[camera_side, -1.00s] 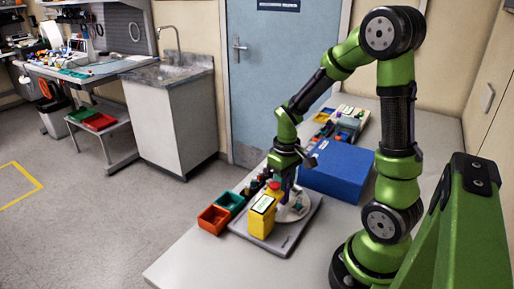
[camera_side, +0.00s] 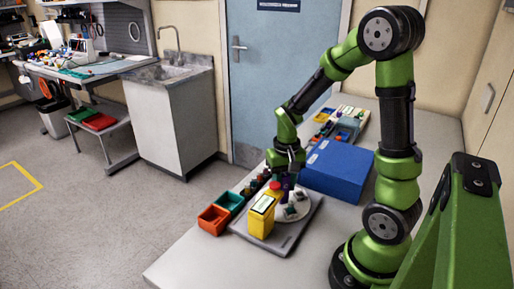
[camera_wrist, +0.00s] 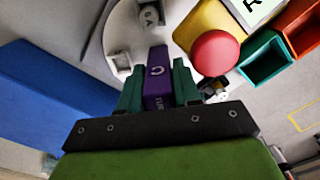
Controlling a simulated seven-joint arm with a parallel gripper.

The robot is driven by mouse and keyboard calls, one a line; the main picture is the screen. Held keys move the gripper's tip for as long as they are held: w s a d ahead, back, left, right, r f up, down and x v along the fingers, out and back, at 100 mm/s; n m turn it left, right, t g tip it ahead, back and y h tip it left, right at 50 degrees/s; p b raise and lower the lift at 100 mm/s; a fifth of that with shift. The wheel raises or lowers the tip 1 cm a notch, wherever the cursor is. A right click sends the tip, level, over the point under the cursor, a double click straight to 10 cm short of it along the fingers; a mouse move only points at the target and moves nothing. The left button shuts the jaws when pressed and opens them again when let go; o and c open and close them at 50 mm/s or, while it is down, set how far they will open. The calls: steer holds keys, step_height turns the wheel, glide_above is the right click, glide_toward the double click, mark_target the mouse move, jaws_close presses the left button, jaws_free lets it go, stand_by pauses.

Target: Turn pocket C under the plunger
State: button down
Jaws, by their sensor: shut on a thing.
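My gripper (camera_wrist: 158,88) is shut on an upright purple handle (camera_wrist: 157,72), with a green finger on each side. The handle carries white lettering, partly legible as "TUR". It stands over a white turntable (camera_wrist: 118,28) with small grey pockets; one pocket (camera_wrist: 150,15) shows an "A". Which pocket is C, I cannot tell. A yellow block (camera_side: 261,222) with a pale label and a red round top (camera_side: 275,186) stands beside the turntable. In the side view my gripper (camera_side: 288,172) is just behind this block.
A grey tray (camera_side: 283,240) lies under the turntable. An orange bin (camera_side: 213,219) and a green bin (camera_side: 231,202) stand to its left, a large blue box (camera_side: 338,169) to its right. The front of the table is clear.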

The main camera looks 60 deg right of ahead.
steer(key=shift+r+m, duration=0.1)
steer(key=shift+m, duration=4.8)
steer(key=c, duration=1.2)
jaws_free()
steer(key=shift+o, duration=0.2)
step_height(320, 180, up, 17)
